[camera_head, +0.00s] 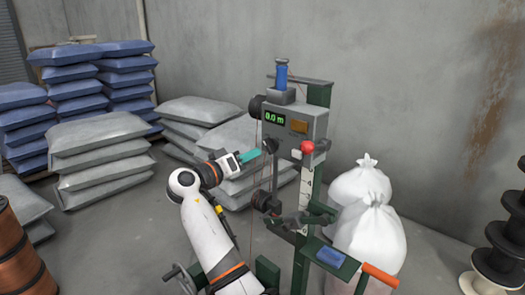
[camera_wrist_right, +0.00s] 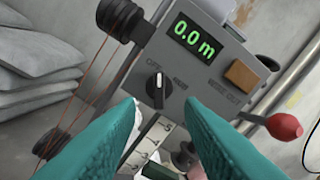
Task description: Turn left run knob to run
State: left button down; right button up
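The run knob (camera_wrist_right: 158,92) is a black rotary knob with a white pointer, low on the grey machine box (camera_head: 305,122). OFF and RUN labels sit above it; in the tilted wrist view its pointer points straight up, toward the OFF side. My right gripper (camera_head: 254,155) has teal fingers and is just left of the box in the head view. In the right wrist view the gripper (camera_wrist_right: 161,104) is open and empty, its fingertips apart on both sides below the knob. No contact with the knob shows. My left gripper is not in view.
A green 0.0 m display (camera_wrist_right: 194,38), an orange-brown button (camera_wrist_right: 241,74) and a red ball lever (camera_wrist_right: 284,126) are on the box. White sacks (camera_head: 375,232) stand right of the machine. Grey bags (camera_head: 100,150) are stacked left. A copper spool (camera_head: 18,262) stands lower left.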

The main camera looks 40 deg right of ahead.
aim_at(267, 148)
jog(key=d, duration=0.6)
jog(key=shift+w, duration=0.3)
jog(key=shift+c, duration=0.4)
grip_shut()
